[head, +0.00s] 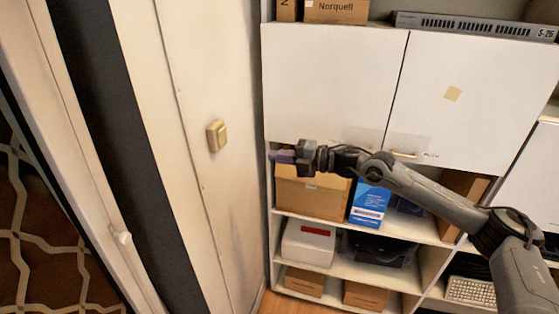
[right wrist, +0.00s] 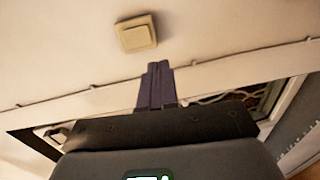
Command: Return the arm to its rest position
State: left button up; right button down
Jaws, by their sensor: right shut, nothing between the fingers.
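My right arm (head: 430,195) reaches in from the lower right of the head view, stretched out to the left in front of the shelving unit. Its gripper (head: 282,156) is at the left end, pointing left toward the wall, with dark purple fingers. In the right wrist view the fingers (right wrist: 156,84) are together and empty, just below a beige wall switch (right wrist: 136,34). The switch also shows on the white wall in the head view (head: 217,136), left of the fingertips and apart from them in the picture. My left gripper is out of view.
A white cabinet (head: 330,75) with two doors stands behind the arm. Open shelves below hold cardboard boxes (head: 312,196), a blue box (head: 370,204) and a white box (head: 308,242). A grey rack device (head: 470,24) lies on top. A doorway with patterned flooring (head: 45,250) is at left.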

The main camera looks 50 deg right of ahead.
jog(key=shift+s, duration=0.1)
dwell(0.5)
jog(key=s+a+f+m+g+y+p, duration=0.1)
jog(key=a+f, duration=0.2)
jog(key=f, duration=0.3)
jog(key=s+a+f+m+g+p, duration=0.1)
jog(key=a+f+p, duration=0.15)
jog(key=f, duration=0.35)
jog(key=s+a+f+m+p, duration=0.25)
jog(key=s+a+f, duration=0.25)
jog(key=a, duration=0.4)
jog(key=s+a+f+m+p, duration=0.1)
jog(key=s+a+f+m, duration=0.35)
jog(key=a, duration=0.45)
jog(key=s+a+f+m+g+h+p, duration=0.1)
jog(key=s+a+f+m+h+p, duration=0.15)
jog(key=s+a+m+h, duration=0.5)
jog(key=s+d+m+g, duration=0.2)
jog(key=s+g, duration=0.2)
jog(key=s, duration=0.3)
jog(key=s+d+r+m+g+h, duration=0.1)
jog(key=s+d+m+g, duration=0.1)
jog(key=s, duration=0.5)
jog(key=m+g, duration=0.1)
jog(key=g, duration=0.1)
jog(key=shift+s+d+g+p, duration=0.2)
jog(key=shift+d+g+p, duration=0.1)
jog(key=shift+d+p, duration=0.05)
